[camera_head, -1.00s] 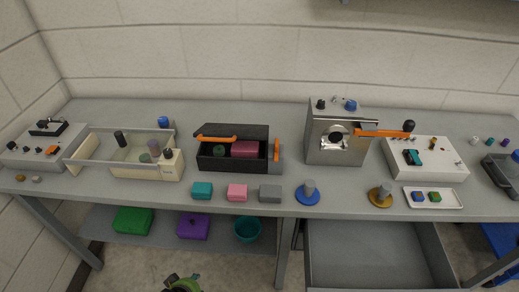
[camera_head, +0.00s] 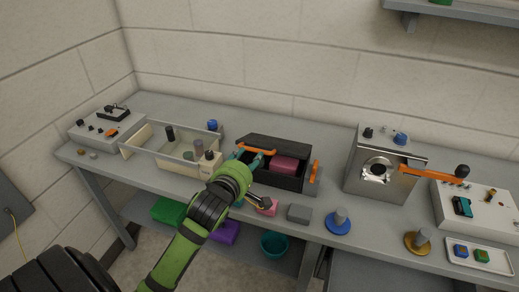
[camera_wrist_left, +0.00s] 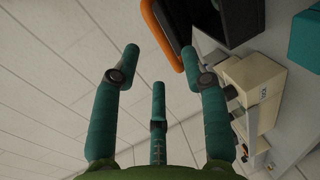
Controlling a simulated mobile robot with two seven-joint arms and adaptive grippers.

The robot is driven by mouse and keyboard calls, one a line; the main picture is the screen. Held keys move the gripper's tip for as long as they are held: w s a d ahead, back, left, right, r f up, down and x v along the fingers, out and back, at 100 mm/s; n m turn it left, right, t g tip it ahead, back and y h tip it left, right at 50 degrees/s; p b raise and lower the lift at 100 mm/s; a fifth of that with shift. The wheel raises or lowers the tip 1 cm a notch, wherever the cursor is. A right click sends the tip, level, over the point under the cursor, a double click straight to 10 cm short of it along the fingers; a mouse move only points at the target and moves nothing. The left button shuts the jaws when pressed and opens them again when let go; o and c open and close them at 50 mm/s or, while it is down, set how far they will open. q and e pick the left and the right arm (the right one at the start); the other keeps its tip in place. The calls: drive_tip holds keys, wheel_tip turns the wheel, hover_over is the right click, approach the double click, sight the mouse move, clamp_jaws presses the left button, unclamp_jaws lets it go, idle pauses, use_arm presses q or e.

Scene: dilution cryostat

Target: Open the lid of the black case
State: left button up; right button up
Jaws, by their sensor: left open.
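The black case (camera_head: 288,184) stands on the bench, with its lid (camera_head: 280,145) tilted up at the back. A pink block (camera_head: 285,164) shows inside. An orange handle (camera_head: 257,150) runs along the lid's front edge. My left gripper (camera_head: 252,158) is at the left front of the case, by the handle. In the left wrist view my left gripper (camera_wrist_left: 160,58) has its teal fingers spread, with the orange handle (camera_wrist_left: 160,34) just past the tips, nearest the right finger. Whether they touch is unclear. My right gripper is out of view.
A cream open-topped box (camera_head: 180,160) stands left of the case. A steel device (camera_head: 382,165) with an orange lever stands to the right.

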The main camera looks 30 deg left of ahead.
sight(256, 150)
use_arm(q)
drive_tip(key=shift+p+x, duration=0.5)
drive_tip(key=shift+x, duration=3)
drive_tip(key=shift+a, duration=0.1)
drive_tip(key=shift+c, duration=0.4)
clamp_jaws()
